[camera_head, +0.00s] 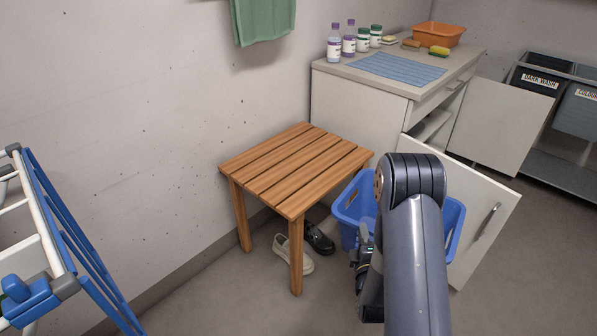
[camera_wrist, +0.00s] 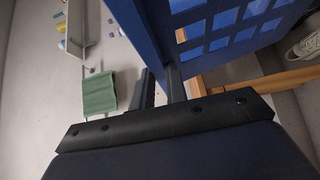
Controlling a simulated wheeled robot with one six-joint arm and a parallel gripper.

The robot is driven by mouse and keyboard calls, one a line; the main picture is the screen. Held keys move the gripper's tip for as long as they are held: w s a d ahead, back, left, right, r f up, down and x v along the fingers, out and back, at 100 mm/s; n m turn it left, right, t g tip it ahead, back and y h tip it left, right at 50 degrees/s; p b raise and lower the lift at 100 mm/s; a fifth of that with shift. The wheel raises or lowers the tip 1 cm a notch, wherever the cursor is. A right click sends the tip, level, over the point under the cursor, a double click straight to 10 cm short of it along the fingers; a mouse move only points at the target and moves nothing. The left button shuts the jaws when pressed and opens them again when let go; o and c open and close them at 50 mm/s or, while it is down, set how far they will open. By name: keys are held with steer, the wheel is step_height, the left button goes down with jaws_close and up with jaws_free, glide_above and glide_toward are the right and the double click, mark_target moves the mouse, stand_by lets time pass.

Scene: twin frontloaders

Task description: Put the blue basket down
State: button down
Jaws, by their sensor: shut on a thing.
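The blue basket (camera_head: 352,210) is just right of the wooden slatted stool (camera_head: 297,168), partly hidden behind my arm. In the wrist view the basket's slotted wall (camera_wrist: 225,35) fills the top. My gripper (camera_wrist: 163,80) is shut on the basket's wall; in the head view the gripper (camera_head: 363,250) is partly covered by my arm. The basket looks upright and empty where I can see inside. Its base is mostly hidden, and I cannot tell how far it is above the floor.
The stool top is bare; a pale shoe (camera_head: 293,254) and a dark shoe (camera_head: 319,237) are under it. Open cabinet doors (camera_head: 462,205) stand right of and behind the basket. A blue-and-white drying rack (camera_head: 75,235) is at left. The counter (camera_head: 410,83) holds bottles and an orange tub.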

steer(key=f+b, duration=0.3)
steer(key=f, duration=0.1)
steer(key=f+b, duration=0.3)
steer(key=f, duration=0.1)
steer(key=w+f+b, duration=0.1)
steer(key=f+b, duration=0.3)
step_height(320, 180, up, 45)
steer(key=n+g+y+p, duration=1.5)
steer(key=n+y+p, duration=0.25)
steer(key=p, duration=0.25)
glide_above(356, 247)
steer(key=s+a, duration=0.9)
steer(key=a, duration=0.4)
steer(key=s+a, duration=0.9)
steer(key=a, duration=0.5)
steer(key=shift+d+f+m+y, duration=0.25)
steer(key=shift+d+m, duration=0.1)
steer(key=shift+m, duration=0.2)
